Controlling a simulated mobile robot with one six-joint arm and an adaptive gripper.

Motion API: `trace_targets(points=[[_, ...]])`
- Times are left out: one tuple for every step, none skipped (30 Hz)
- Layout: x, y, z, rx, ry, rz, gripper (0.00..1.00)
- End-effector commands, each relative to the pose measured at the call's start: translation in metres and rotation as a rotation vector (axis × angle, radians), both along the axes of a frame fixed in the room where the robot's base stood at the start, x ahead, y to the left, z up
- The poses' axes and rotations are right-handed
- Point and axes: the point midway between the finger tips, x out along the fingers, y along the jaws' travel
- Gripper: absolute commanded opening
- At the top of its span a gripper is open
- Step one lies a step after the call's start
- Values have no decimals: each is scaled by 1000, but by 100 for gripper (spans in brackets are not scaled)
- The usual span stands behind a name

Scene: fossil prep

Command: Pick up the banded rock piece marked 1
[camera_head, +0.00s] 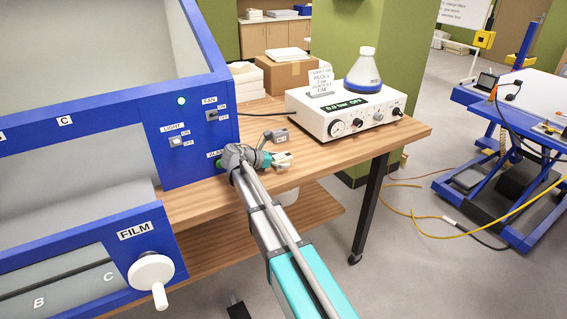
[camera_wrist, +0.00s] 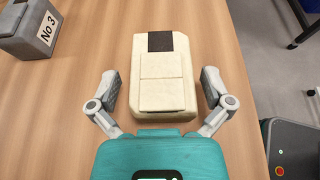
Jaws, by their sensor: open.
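No banded rock piece with a 1 on it can be made out in either view. My gripper (camera_wrist: 161,86) is open and empty above the wooden bench. A cream block-like object (camera_wrist: 165,102) with a dark square at its far end lies between the spread fingers in the wrist view, with a gap on both sides. In the head view my gripper (camera_head: 272,159) is over the bench's front part, with the cream object (camera_head: 283,158) at its tip, partly hidden.
A grey box (camera_wrist: 38,22) labelled No 3 stands left of the cream object. A white control unit (camera_head: 345,115) bearing a flask (camera_head: 363,72) is at the back right of the bench. A blue cabinet (camera_head: 198,130) stands left. The bench edge lies close by.

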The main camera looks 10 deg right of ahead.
Motion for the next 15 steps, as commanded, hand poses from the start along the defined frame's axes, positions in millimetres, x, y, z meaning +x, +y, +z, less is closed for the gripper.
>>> trace_targets(points=[[0,0,0,0,0,0,100],[0,0,0,0,0,0,100],[0,0,0,0,0,0,100],[0,0,0,0,0,0,100],[0,0,0,0,0,0,100],[0,0,0,0,0,0,100],[0,0,0,0,0,0,100],[0,0,0,0,0,0,100],[0,0,0,0,0,0,100],[0,0,0,0,0,0,100],[0,0,0,0,0,0,100],[0,0,0,0,0,0,100],[0,0,0,0,0,0,100],[0,0,0,0,0,0,94],[0,0,0,0,0,0,87]])
